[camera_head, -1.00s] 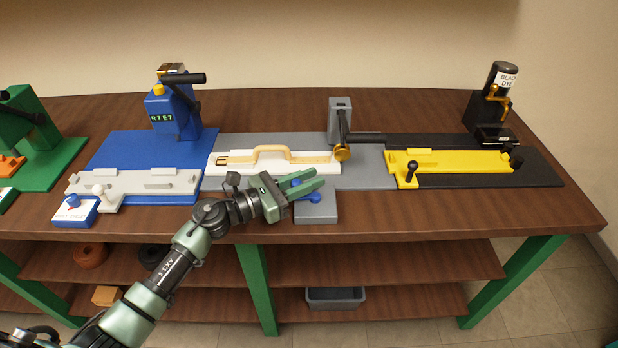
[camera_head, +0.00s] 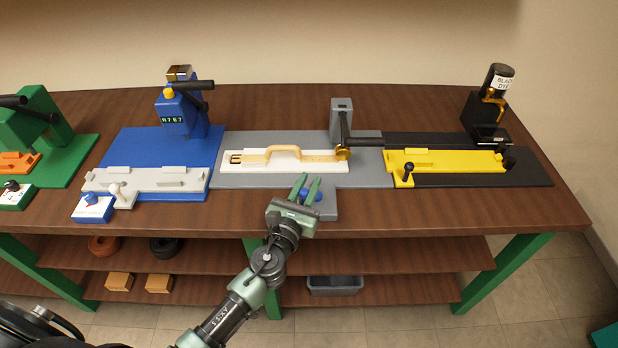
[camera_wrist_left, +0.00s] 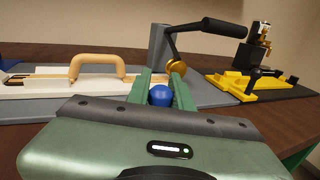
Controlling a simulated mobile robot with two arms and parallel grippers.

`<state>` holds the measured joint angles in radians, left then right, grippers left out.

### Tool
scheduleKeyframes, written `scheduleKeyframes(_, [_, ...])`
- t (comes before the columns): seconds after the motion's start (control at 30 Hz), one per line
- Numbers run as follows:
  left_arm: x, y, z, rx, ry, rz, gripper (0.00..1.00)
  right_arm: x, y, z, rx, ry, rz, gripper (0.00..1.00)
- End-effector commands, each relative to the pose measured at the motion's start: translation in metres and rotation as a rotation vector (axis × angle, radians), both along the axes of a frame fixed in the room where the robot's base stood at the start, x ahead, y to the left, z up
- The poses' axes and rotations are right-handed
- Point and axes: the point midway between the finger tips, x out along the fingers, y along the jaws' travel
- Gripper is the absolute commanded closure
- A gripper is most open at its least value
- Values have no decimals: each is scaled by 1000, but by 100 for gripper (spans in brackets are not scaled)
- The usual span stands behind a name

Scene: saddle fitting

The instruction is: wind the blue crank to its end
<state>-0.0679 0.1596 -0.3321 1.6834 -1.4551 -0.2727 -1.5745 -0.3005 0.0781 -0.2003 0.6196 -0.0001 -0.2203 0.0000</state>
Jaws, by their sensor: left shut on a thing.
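The blue crank (camera_head: 318,196) sits on the front tab of the grey plate (camera_head: 327,208) near the bench's front edge. My left gripper (camera_head: 309,182) reaches in from the front, fingers pointing away over the tab. In the left wrist view its green fingers (camera_wrist_left: 160,85) stand on both sides of the crank's round blue knob (camera_wrist_left: 160,95), shut on it. The fingers and palm hide part of the crank, so its exact angle is hard to tell. My right gripper is not in view.
Behind the crank, a white holder (camera_head: 240,168) carries a tan strap with a raised loop (camera_head: 285,151). A grey press (camera_head: 341,118) with a black handle (camera_head: 364,141) stands behind it. A yellow fixture (camera_head: 440,161) lies to the right, a blue station (camera_head: 160,150) to the left.

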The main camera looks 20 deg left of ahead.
Motion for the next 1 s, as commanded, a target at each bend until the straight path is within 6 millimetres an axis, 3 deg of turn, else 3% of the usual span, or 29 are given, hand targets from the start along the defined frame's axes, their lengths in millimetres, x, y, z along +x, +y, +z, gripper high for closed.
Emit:
scheduleKeyframes(0.5, [-7, -6, -2, -2, 0, 378, 100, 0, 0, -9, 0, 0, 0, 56])
scheduleKeyframes(1.0, [-8, -6, 0, 2, -1, 476, 100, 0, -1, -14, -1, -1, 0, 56])
